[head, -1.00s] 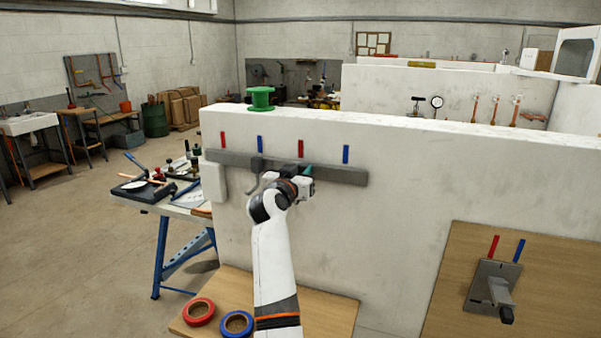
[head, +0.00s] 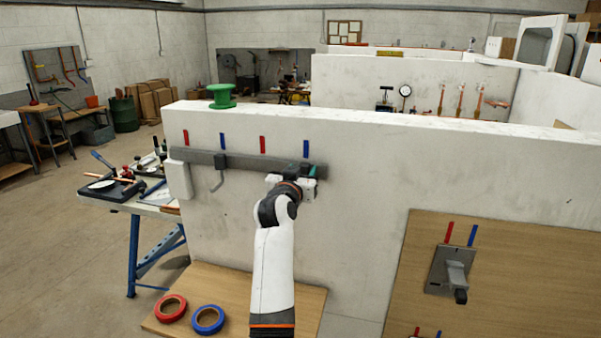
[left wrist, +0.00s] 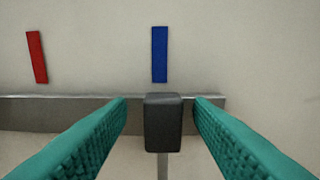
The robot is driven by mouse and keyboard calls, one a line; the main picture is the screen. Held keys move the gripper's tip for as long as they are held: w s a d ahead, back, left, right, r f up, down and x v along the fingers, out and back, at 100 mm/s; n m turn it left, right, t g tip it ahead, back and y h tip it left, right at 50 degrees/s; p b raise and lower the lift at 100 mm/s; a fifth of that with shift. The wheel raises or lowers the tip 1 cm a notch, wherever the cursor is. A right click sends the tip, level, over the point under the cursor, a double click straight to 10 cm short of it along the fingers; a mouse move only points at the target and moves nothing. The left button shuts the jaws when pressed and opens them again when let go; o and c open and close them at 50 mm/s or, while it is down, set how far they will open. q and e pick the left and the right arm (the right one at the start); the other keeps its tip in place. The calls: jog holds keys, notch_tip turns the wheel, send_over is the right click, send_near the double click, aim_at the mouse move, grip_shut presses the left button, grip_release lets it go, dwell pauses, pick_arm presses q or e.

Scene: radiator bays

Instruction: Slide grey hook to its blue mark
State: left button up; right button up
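A grey rail (head: 255,162) runs along the white wall under red and blue marks. In the left wrist view, a dark grey hook block (left wrist: 163,122) with a lighter stem sits on the rail, almost directly below a blue mark (left wrist: 159,55). A red mark (left wrist: 36,57) is to the left. My left gripper (head: 312,172) is open around the block, with a gap on both sides. In the head view it is near the rail's right end, below the right blue mark (head: 306,148), and hides this hook. Another grey hook (head: 218,180) hangs below the left blue mark (head: 222,140). My right gripper is out of view.
A green spool (head: 221,96) stands on the wall top. Red tape (head: 171,309) and blue tape (head: 208,320) lie on a wooden board below. A grey lever plate (head: 450,272) is on a board at right. A cluttered workbench (head: 135,200) is at left.

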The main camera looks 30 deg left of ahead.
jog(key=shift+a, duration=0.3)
pick_arm(q)
jog(key=shift+s+d, duration=0.1)
jog(key=shift+s, duration=0.45)
jog(key=b+v, duration=0.2)
jog(key=v, duration=0.9)
jog(key=shift+b, duration=0.4)
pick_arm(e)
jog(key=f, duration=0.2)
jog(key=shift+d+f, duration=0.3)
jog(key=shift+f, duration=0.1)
pick_arm(q)
jog(key=shift+w+d, duration=0.1)
